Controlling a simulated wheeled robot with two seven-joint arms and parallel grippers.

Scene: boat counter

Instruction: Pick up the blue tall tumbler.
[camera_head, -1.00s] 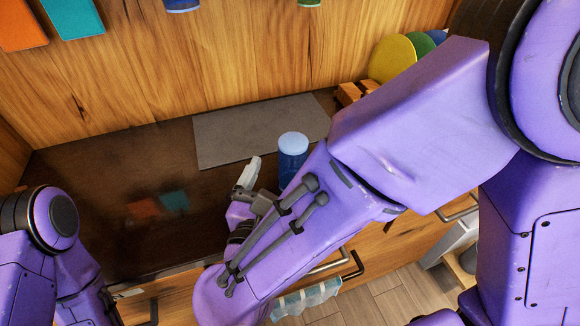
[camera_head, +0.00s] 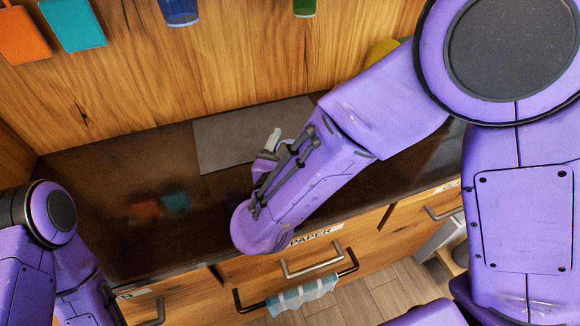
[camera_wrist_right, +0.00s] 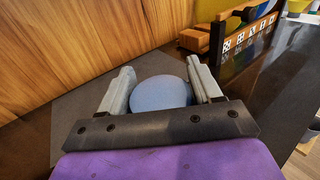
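The blue tall tumbler (camera_wrist_right: 160,93) shows in the right wrist view as a round pale-blue shape between the two fingers of my right gripper (camera_wrist_right: 160,85). The fingers stand wide apart, one on each side of it. They look close to its sides; I cannot tell if they touch. In the head view my right gripper (camera_head: 273,140) is over the grey mat's front edge, and my forearm hides nearly all of the tumbler. My left arm is at the lower left of the head view, with its gripper out of frame.
The grey mat (camera_head: 225,140) lies on the dark counter (camera_head: 90,190), whose left part is clear. Orange (camera_head: 25,35) and teal (camera_head: 73,25) boards hang on the wooden wall. A blue cup (camera_head: 180,12) and green cup (camera_head: 304,8) are above. Drawers with handles are in front.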

